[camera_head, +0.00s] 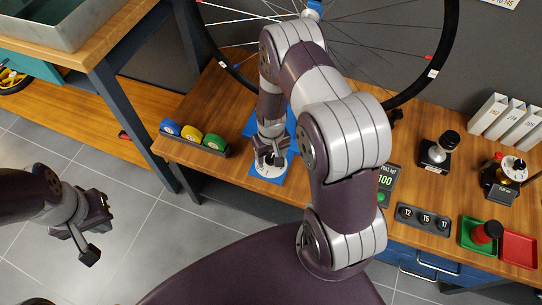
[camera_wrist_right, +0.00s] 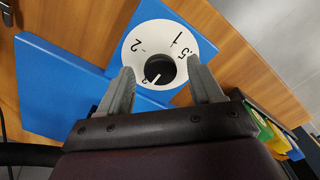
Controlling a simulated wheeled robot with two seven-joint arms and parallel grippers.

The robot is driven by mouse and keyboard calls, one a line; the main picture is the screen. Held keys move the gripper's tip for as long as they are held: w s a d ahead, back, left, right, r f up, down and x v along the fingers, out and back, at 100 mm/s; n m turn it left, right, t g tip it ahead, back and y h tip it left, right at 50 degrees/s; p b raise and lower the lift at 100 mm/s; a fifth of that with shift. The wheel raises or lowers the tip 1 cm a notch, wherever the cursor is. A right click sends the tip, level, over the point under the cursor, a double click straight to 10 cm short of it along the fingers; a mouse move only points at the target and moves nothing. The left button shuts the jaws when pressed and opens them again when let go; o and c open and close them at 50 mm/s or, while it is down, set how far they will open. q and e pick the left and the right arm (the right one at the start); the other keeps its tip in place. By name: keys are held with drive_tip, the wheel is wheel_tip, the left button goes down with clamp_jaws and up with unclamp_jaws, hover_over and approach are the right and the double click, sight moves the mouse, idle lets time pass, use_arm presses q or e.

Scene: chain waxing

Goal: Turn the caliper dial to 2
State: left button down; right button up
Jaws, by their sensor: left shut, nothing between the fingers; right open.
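The caliper dial is a white disc (camera_wrist_right: 165,30) with black numbers and a dark central knob (camera_wrist_right: 160,68) on a blue plate (camera_wrist_right: 60,75). A short white pointer line on the knob points to the lower left, towards a partly hidden mark. The number 2 is at the disc's upper left, with 1 and .5 on the right. My right gripper (camera_wrist_right: 160,85) is open, with a finger on either side of the knob; contact is unclear. In the head view my right gripper (camera_head: 270,158) is over the white dial (camera_head: 268,171). My left gripper (camera_head: 88,243) is shut and empty, over the floor.
Coloured tape rolls (camera_head: 191,134) stand in a holder left of the dial. A bicycle wheel (camera_head: 447,40) is behind my right arm. A green gauge display (camera_head: 386,181), a numbered block (camera_head: 423,218) and red and green trays (camera_head: 518,249) are to the right.

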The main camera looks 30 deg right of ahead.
drive_tip(key=shift+f, duration=0.25)
drive_tip(key=c, duration=1.1)
drive_tip(key=shift+o, duration=0.2)
drive_tip(key=shift+r, duration=0.1)
drive_tip(key=m+p, duration=0.1)
drive_tip(key=m, duration=0.2)
drive_tip(key=shift+r, duration=0.1)
drive_tip(key=m+p, duration=0.2)
drive_tip(key=m, duration=0.3)
drive_tip(key=m+p, duration=0.1)
drive_tip(key=m, duration=0.4)
drive_tip(key=shift+w, duration=0.1)
drive_tip(key=shift+m+p, duration=0.45)
drive_tip(key=shift+m, duration=1.85)
